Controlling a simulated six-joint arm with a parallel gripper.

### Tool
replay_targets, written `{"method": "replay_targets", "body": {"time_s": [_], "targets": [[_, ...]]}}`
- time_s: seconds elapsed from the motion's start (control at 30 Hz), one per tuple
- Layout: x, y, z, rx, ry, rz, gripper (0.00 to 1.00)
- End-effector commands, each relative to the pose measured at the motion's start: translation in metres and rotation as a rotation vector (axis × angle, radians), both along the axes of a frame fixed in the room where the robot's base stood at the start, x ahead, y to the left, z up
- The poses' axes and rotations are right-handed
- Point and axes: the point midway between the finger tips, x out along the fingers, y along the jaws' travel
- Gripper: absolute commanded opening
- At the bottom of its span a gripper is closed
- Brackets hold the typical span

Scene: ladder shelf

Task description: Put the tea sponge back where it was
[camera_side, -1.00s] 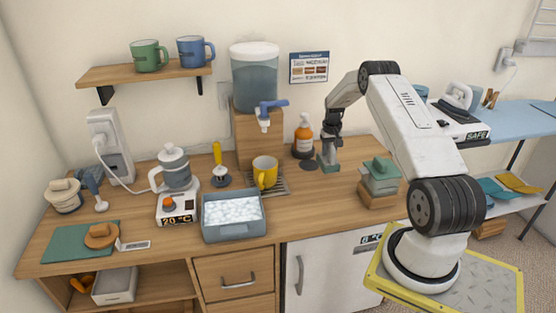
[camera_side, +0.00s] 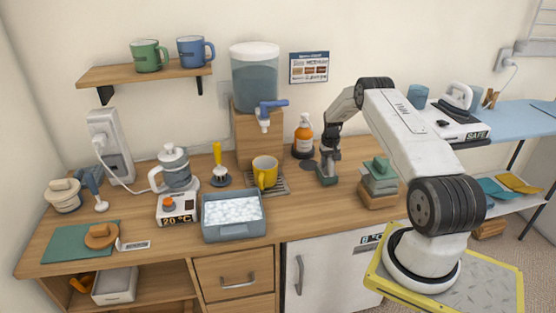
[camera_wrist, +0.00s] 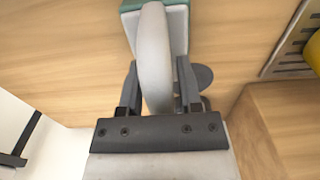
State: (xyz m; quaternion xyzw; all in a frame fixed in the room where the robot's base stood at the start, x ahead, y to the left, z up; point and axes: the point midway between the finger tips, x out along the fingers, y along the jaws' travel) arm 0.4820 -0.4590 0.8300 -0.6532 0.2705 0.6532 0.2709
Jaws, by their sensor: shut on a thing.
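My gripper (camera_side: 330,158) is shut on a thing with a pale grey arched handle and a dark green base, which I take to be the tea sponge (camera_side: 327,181). In the wrist view the sponge's grey handle (camera_wrist: 153,50) stands between the two fingers (camera_wrist: 158,90), with the green base beyond it. The sponge is at or just above the counter, left of the wooden block with the grey-green stack. I cannot tell whether it touches the wood. A dark round disc (camera_side: 308,165) lies bare on the counter just behind and left of it, and also shows in the wrist view (camera_wrist: 203,76).
A brown bottle (camera_side: 303,137) stands behind the disc. The yellow mug (camera_side: 264,171) on its slatted grate is to the left. The grey-green stack (camera_side: 380,178) on a wooden block is close on the right. The counter in front of the sponge is clear.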

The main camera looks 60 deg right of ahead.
Motion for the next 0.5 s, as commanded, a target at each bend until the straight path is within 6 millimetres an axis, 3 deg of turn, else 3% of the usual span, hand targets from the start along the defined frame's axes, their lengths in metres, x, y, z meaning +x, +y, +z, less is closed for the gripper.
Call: {"method": "replay_targets", "body": {"time_s": [0.27,0.3,0.4,0.5], "targets": [[0.0001,-0.0001,-0.0024,0.0,0.0,0.0,0.0],[0.0001,-0.0001,-0.0026,0.0,0.0,0.0,0.51],[0.0001,-0.0001,-0.0023,0.0,0.0,0.0,0.8],[0.0001,-0.0001,-0.0023,0.0,0.0,0.0,0.8]]}}
